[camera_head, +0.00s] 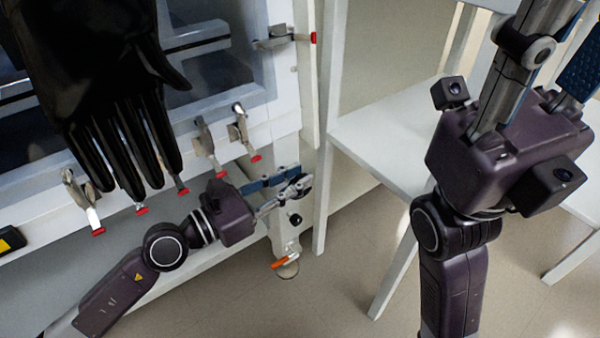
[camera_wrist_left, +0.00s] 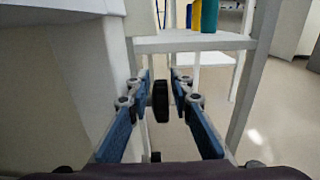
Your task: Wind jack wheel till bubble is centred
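The black jack wheel (camera_head: 306,186) is at the lower right corner of the glovebox, on its white leg. In the left wrist view the wheel (camera_wrist_left: 160,101) is seen nearly edge-on. My left gripper (camera_head: 290,183) is at the wheel, its blue fingers on either side of the rim. In the wrist view the left gripper (camera_wrist_left: 162,88) is open, with a narrow gap beside the wheel. My right gripper (camera_head: 555,55) is raised at the right, fingers apart, tips cut off by the frame. I cannot make out the bubble level in either view.
A black glove (camera_head: 110,90) hangs from the glovebox front, above several red-tipped clamps (camera_head: 205,145). A black knob (camera_head: 295,219) and an orange lever (camera_head: 280,262) are below the wheel. A white shelf stand (camera_head: 385,150) stands right of the leg, bottles (camera_wrist_left: 208,16) on it.

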